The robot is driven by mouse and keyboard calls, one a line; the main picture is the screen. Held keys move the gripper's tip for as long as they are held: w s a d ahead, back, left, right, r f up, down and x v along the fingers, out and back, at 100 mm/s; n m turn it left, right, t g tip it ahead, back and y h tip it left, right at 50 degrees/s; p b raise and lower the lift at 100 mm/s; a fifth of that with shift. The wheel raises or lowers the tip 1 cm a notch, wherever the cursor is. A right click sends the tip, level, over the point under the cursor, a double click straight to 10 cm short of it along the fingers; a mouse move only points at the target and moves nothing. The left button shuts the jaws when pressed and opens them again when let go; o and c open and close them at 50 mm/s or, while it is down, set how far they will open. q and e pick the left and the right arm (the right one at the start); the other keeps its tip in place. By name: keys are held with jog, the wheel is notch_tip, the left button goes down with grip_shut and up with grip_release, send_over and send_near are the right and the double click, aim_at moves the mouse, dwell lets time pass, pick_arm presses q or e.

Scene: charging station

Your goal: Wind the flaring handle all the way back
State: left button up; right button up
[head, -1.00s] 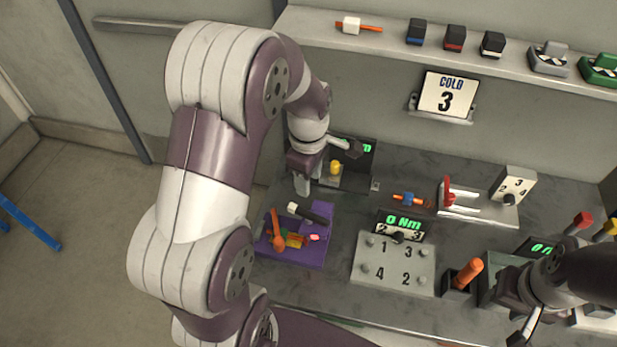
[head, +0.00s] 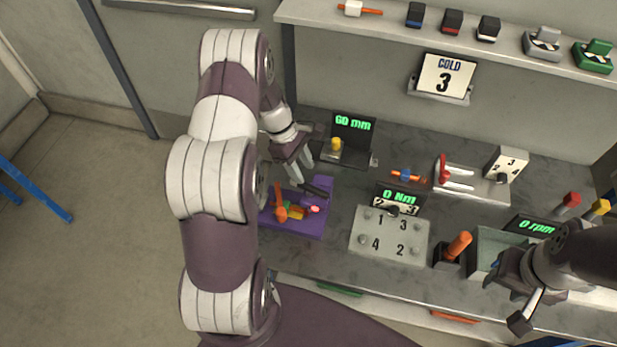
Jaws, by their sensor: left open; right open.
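The purple fixture (head: 290,224) stands on the left of the bench. It carries an orange lever (head: 280,203), small green, yellow and pink parts, and a dark bar handle (head: 319,190) at its back right; I take this bar for the flaring handle, but no label shows. My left gripper (head: 301,175) is open, pointing down just behind and above the bar's left end. The bar's white end is hidden by the fingers, and contact cannot be told. My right gripper (head: 524,305) is open near the bench's front right edge, away from the fixture.
Behind the fixture stands a display reading 60 mm (head: 353,124) with a yellow knob (head: 336,144). Right of it are a numbered plate (head: 389,236), an orange lever (head: 459,245), and a red lever (head: 443,168). A shelf (head: 390,24) runs along the wall.

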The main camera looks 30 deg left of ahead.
aim_at(310, 186)
pick_arm(q)
jog(key=f, duration=0.1)
jog(key=s+d+f, duration=0.1)
jog(key=d+f+p, duration=0.1)
jog(key=shift+s+d+f, duration=0.15)
jog(key=shift+d+f, duration=0.1)
jog(key=shift+f, duration=0.1)
jog(key=shift+w+a+f, duration=0.15)
jog(key=shift+w+f, duration=0.2)
jog(key=shift+w, duration=0.05)
jog(key=shift+s+r, duration=0.1)
grip_shut()
pick_arm(e)
jog(key=shift+s+d+r, duration=0.1)
jog(key=shift+s+r, duration=0.15)
jog(key=shift+r, duration=0.2)
jog(key=shift+s+d+r, duration=0.1)
jog(key=shift+s+r, duration=0.15)
jog(key=shift+r, duration=0.2)
jog(key=shift+f, duration=0.1)
